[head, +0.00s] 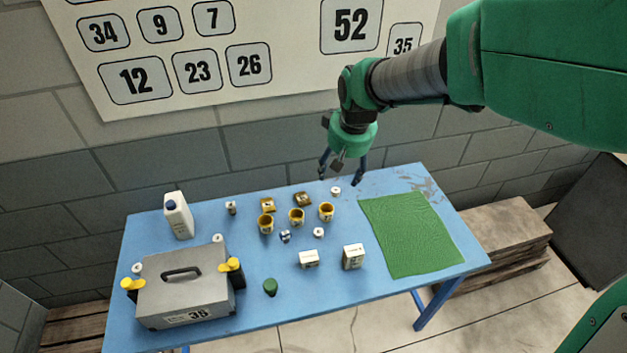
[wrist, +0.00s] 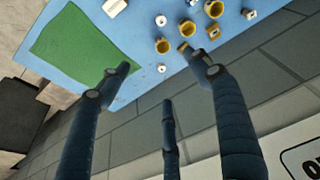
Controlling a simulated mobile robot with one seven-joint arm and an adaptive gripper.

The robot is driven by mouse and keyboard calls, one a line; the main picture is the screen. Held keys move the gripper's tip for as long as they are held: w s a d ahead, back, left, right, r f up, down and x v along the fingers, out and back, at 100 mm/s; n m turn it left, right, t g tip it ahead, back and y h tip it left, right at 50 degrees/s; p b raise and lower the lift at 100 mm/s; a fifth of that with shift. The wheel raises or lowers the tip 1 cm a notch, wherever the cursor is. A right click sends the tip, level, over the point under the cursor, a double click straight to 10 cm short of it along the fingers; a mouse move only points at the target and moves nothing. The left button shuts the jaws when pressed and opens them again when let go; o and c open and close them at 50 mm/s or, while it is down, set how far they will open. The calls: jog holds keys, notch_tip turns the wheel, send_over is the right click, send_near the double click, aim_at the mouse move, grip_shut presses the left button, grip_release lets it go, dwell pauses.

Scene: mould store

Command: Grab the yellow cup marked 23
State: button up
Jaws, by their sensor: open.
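Three yellow cups stand upright in a row near the middle of the blue table: a left cup (head: 266,225), a middle cup (head: 297,218) and a right cup (head: 326,213). They carry pale labels, but the numbers are too small to read, so I cannot tell which is 23. The wrist view also shows three yellow cups, one (wrist: 162,47) closest to the picture's middle, one (wrist: 187,30) beside it and one (wrist: 213,11) near the top edge. My gripper (head: 342,179) is open and empty, above the table's back edge, behind and right of the cups.
White cartons (head: 353,257) and small white rolls (head: 319,232) stand in front. A grey case (head: 182,289) and a white bottle (head: 178,216) are at left. A green mat (head: 409,235) lies bare at right; a wall rises behind.

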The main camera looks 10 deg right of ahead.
jog(key=w+d+f+g, duration=0.1)
jog(key=w+f, duration=0.5)
jog(key=f, duration=0.5)
jog(key=w+d+f, duration=0.1)
jog(key=w+f, duration=0.5)
jog(key=f, duration=0.5)
jog(key=shift+w+n+g, duration=0.3)
jog(key=shift+n+g, duration=0.1)
send_near(326, 210)
jog(key=shift+s+a+f+b, duration=0.2)
jog(key=shift+s+f+b, duration=0.35)
jog(key=shift+s, duration=0.5)
jog(key=shift+f, duration=0.5)
jog(key=shift+w+a+f+b, duration=0.1)
jog(key=shift+w+f+b, duration=0.1)
jog(key=shift+f, duration=0.65)
jog(key=shift+w+f+b, duration=0.15)
jog(key=shift+f, duration=0.75)
jog(key=shift+w+a+f+b, duration=0.1)
jog(key=shift+w+f+b, duration=0.1)
jog(key=shift+f, duration=0.65)
